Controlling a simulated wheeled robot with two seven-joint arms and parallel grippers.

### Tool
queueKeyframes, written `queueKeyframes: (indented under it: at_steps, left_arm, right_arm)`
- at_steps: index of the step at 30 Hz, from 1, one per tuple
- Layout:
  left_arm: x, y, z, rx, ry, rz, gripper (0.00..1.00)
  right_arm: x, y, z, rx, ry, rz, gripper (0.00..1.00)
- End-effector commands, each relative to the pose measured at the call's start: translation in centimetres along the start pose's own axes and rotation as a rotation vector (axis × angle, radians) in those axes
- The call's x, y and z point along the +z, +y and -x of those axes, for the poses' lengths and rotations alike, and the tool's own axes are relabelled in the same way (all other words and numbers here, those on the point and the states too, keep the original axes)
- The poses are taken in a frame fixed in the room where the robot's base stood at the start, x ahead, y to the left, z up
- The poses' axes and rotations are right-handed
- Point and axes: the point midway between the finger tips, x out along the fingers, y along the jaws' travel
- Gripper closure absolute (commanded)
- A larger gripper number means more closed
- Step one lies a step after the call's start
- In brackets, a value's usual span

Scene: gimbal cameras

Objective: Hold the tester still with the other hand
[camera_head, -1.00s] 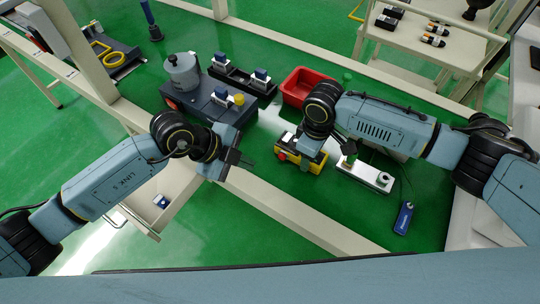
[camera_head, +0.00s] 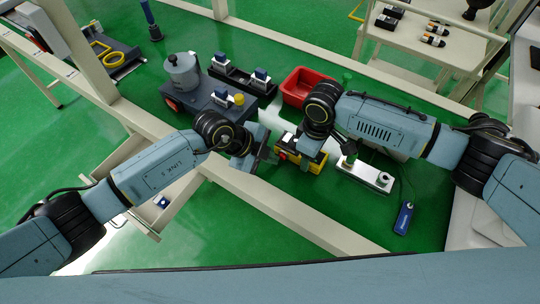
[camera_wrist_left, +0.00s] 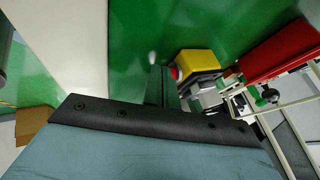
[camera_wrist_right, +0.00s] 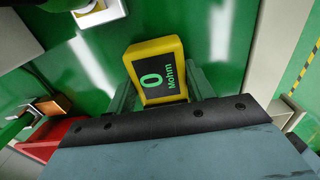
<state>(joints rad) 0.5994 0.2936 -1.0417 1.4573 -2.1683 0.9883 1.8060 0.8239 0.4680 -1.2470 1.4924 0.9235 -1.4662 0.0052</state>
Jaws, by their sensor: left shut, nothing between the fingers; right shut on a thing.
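The tester is a yellow box (camera_head: 319,164) with a red knob on its left side, on the green surface. Its dark screen reads "0 Mohm" in the right wrist view (camera_wrist_right: 160,78). My right gripper (camera_head: 307,149) is shut on the tester, one finger on each side in the right wrist view (camera_wrist_right: 162,92); the arm partly hides it in the head view. My left gripper (camera_head: 269,157) is shut and empty, just left of the tester and apart from it. In the left wrist view the tester (camera_wrist_left: 198,62) and its red knob lie just right of the left fingers (camera_wrist_left: 157,85).
A white fixture (camera_head: 363,176) and a blue handheld piece (camera_head: 403,217) on a cable lie to the right. A red bin (camera_head: 297,87) stands behind the tester. A dark grey unit (camera_head: 197,104) is back left. A pale beam (camera_head: 290,216) runs in front.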

Motion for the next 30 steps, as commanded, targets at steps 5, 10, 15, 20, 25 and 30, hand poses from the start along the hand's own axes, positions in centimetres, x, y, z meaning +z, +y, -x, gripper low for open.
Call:
queueKeyframes:
  at_steps: [5,10,15,20,25,30]
  left_arm:
    - [0.0,-0.7,-0.3,-0.001,0.001,0.000,1.00]
    - [0.0,-1.7,-0.9,-0.001,0.001,0.000,1.00]
    - [0.0,-1.8,-0.8,-0.004,0.001,-0.001,1.00]
    - [0.0,-1.7,-0.8,-0.006,0.001,-0.001,1.00]
    - [0.0,-0.5,-0.2,-0.005,0.002,-0.001,1.00]
    - [0.0,2.3,1.2,0.002,0.001,-0.001,1.00]
  right_arm:
    - [0.0,0.0,0.0,0.000,0.001,0.000,0.73]
    - [-0.1,-0.1,0.0,-0.001,0.001,0.002,0.72]
    - [-0.1,-0.3,0.0,-0.005,0.003,0.006,0.72]
    - [-0.2,-0.4,0.0,-0.008,0.004,0.009,0.72]
    - [-0.2,-0.5,0.0,-0.009,0.005,0.010,0.72]
    - [-0.2,-0.3,0.0,-0.006,0.003,0.007,0.72]
